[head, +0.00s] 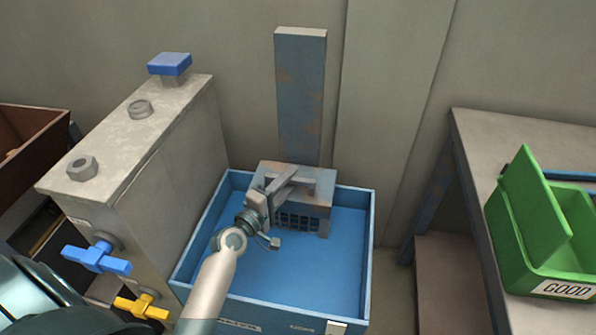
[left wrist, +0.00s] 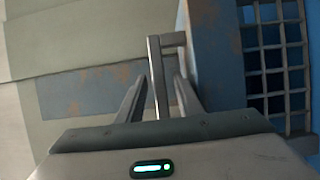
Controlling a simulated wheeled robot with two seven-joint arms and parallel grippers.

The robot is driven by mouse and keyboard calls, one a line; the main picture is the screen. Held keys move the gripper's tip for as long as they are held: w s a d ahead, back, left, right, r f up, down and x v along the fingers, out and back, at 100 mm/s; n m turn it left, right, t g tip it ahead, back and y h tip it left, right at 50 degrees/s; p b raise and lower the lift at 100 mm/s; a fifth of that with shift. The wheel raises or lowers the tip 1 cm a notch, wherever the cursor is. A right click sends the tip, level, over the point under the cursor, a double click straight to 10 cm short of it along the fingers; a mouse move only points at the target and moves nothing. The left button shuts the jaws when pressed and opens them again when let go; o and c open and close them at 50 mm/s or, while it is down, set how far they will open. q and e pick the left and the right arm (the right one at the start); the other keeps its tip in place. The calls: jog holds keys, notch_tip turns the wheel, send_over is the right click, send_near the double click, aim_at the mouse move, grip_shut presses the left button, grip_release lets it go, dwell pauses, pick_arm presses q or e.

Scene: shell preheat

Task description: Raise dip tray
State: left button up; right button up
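The dip tray, a grey metal box with a barred grid side (head: 298,222), sits inside the blue tank (head: 369,250) at its back, in front of a rusty blue-grey post (head: 301,95). Its lower edge is at or near the blue liquid; I cannot tell how deep it sits. In the left wrist view the open fingers (left wrist: 158,95) stand either side of a grey handle bar (left wrist: 157,65), with gaps visible on both sides. The tray's grid (left wrist: 273,65) shows at right. My right gripper is not in view.
A tall grey metal cabinet (head: 150,150) with a blue valve (head: 97,258) and a yellow valve (head: 142,307) stands left of the tank. At right, a bench (head: 500,140) carries a green bin (head: 530,215) labelled GOOD. A wall closes the back.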

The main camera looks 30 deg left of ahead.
pick_arm(q)
jog(key=shift+w+d, duration=0.15)
jog(key=shift+w, duration=0.95)
jog(key=shift+w+d, duration=0.15)
jog(key=shift+w, duration=0.95)
grip_shut()
